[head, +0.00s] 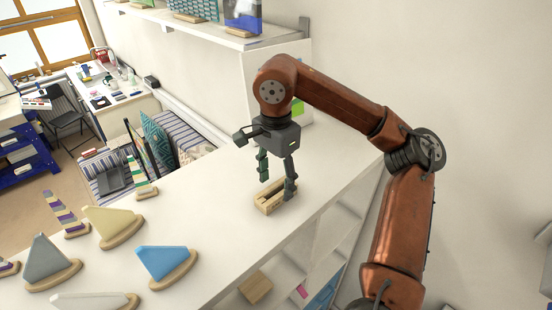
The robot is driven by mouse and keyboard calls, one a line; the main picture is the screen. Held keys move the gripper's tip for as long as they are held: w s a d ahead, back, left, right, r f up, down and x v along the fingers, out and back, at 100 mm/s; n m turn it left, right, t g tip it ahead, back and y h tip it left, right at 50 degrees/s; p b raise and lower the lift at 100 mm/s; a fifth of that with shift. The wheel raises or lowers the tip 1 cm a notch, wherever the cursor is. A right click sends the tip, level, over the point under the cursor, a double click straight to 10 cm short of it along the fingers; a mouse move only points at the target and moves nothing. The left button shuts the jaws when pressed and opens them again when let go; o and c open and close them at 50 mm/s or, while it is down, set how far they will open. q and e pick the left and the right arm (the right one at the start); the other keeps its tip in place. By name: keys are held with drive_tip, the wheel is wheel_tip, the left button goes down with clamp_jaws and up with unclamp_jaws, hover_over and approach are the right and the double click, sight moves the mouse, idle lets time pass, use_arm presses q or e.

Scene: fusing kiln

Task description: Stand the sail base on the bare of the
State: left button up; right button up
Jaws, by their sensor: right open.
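A small empty pale wooden piece (268,207), apparently a slotted base, lies on the white counter (232,245) near its right side. My right gripper (276,184) points down over it, open, with one finger at each side of its far part. I cannot tell whether the fingers touch it. Several sails stand in oval wooden bases at the left: a blue one (163,259), a yellow one (110,222), a grey one (44,257) and a white one (88,301). My left gripper is not in view.
Striped pieces on wooden bases (66,212) stand farther left, another (140,173) near the back edge. The counter between the blue sail and the wooden piece is clear. A wall shelf (190,28) holds glass panels. Cubbies with items lie below the counter's right edge.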

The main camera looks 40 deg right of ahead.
wheel_tip(320, 180, up, 11)
drive_tip(key=p, duration=0.4)
drive_tip(key=shift+r, duration=0.2)
idle(0.9)
idle(0.4)
